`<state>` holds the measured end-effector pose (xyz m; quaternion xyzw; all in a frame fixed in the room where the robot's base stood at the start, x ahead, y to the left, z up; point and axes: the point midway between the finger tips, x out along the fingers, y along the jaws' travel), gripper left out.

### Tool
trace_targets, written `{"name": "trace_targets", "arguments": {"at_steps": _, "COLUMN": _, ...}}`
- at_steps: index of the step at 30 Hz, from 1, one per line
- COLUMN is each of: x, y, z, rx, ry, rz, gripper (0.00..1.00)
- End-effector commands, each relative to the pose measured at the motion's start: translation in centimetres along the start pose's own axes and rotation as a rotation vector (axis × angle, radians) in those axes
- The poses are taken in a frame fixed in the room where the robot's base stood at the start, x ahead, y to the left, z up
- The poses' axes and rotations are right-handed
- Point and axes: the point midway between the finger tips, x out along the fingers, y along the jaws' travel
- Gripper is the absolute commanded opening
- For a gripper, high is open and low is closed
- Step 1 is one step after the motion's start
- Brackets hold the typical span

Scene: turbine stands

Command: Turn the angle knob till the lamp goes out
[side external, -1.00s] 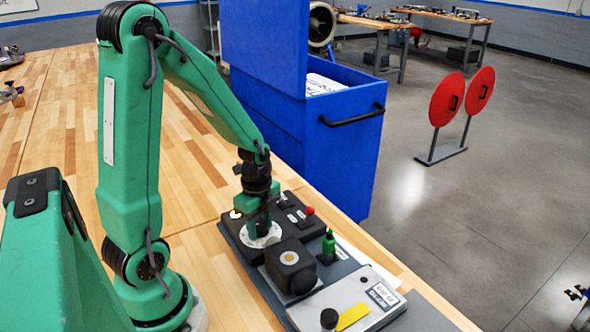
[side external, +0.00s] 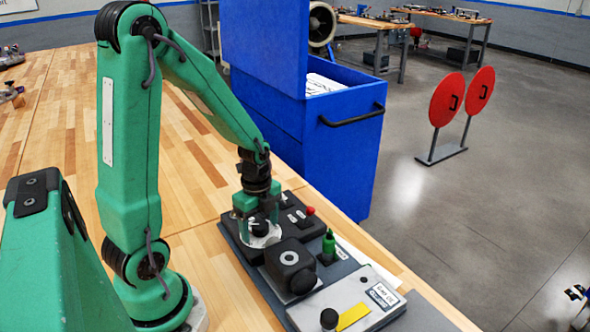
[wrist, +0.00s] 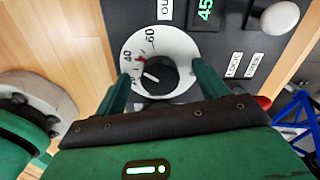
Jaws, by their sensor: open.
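The angle knob (wrist: 158,75) is black and sits on a round white dial (wrist: 184,47) marked with numbers including 40 and 60. A red mark shows on the dial, and the knob's white line points to the left in the wrist view. My gripper (wrist: 163,84) is open, with one green finger on either side of the knob; I cannot tell whether they touch it. In the side view my gripper (side external: 257,222) stands upright over the knob (side external: 259,229). A pale round dome (wrist: 280,17), seemingly the lamp, shows top right in the wrist view; I cannot tell whether it is lit.
A green display (wrist: 206,9) reads 45 beside the dial. A red button (side external: 310,210) and a blue cabinet (side external: 340,150) are behind.

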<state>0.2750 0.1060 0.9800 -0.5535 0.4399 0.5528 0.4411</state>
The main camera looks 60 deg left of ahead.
Motion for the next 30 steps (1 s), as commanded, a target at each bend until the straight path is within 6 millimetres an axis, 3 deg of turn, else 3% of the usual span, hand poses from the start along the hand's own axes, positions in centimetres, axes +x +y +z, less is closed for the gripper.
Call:
{"name": "trace_targets", "arguments": {"at_steps": 24, "x": -4.5, "y": -0.1, "z": 0.0, "rx": 0.000, "ry": 0.000, "rz": -0.003, "gripper": 0.72}}
{"name": "trace_targets", "arguments": {"at_steps": 30, "x": -4.8, "y": 0.0, "z": 0.0, "rx": 0.000, "ry": 0.000, "rz": -0.002, "gripper": 0.72}}
